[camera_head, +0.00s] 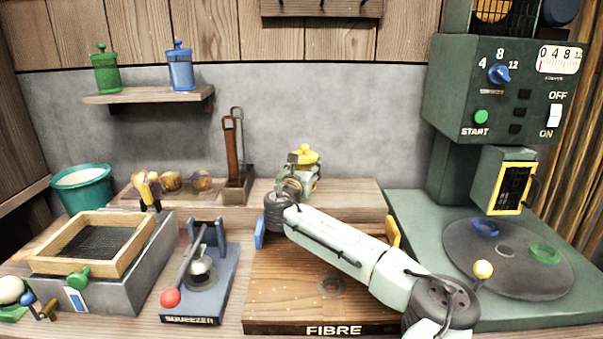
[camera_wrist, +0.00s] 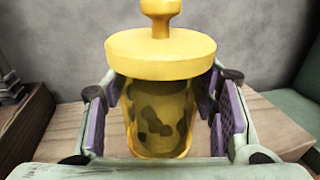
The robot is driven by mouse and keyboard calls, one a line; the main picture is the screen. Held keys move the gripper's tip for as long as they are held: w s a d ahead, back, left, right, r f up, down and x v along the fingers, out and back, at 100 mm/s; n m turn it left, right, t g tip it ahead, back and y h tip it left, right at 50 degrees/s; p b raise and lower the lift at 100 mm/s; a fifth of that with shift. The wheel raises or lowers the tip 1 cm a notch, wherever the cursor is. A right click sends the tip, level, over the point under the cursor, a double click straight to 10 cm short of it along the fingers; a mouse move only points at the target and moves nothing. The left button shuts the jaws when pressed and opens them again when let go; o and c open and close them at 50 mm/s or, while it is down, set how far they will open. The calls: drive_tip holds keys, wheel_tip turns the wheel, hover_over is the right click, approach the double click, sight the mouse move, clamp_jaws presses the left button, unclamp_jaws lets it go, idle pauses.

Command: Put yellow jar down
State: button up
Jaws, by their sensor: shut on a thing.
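The yellow jar (camera_wrist: 158,115) has a wide yellow lid with a knob and a see-through body with dark patches inside. It stands upright between the purple-padded fingers of my gripper (camera_wrist: 162,128) in the wrist view. My gripper is shut on it. In the head view, the yellow jar (camera_head: 304,156) shows only its lid and upper part, over the raised wooden ledge (camera_head: 350,194) at the back. My gripper and wrist hide its lower part there. I cannot tell whether its base touches the ledge.
A green jar (camera_head: 105,70) and a blue jar (camera_head: 180,68) stand on the wall shelf (camera_head: 150,95). A tool stand (camera_head: 238,190) is left of my gripper. The green machine (camera_head: 500,110) stands at right. The ledge right of my gripper is clear.

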drive_tip(key=shift+w+a+f, duration=0.1)
drive_tip(key=shift+w+a, duration=0.1)
drive_tip(key=shift+w, duration=0.35)
drive_tip(key=shift+w+a+f, duration=0.1)
drive_tip(key=shift+w+a, duration=0.05)
drive_tip(key=shift+w, duration=0.4)
drive_tip(key=shift+f+p, duration=0.4)
drive_tip(key=shift+f, duration=1.2)
drive_tip(key=shift+f, duration=0.1)
drive_tip(key=shift+f, duration=0.15)
drive_tip(key=o, duration=1.6)
drive_tip(key=shift+o, duration=0.2)
drive_tip(key=shift+r, duration=0.3)
drive_tip(key=b+v, duration=0.2)
drive_tip(key=v, duration=1)
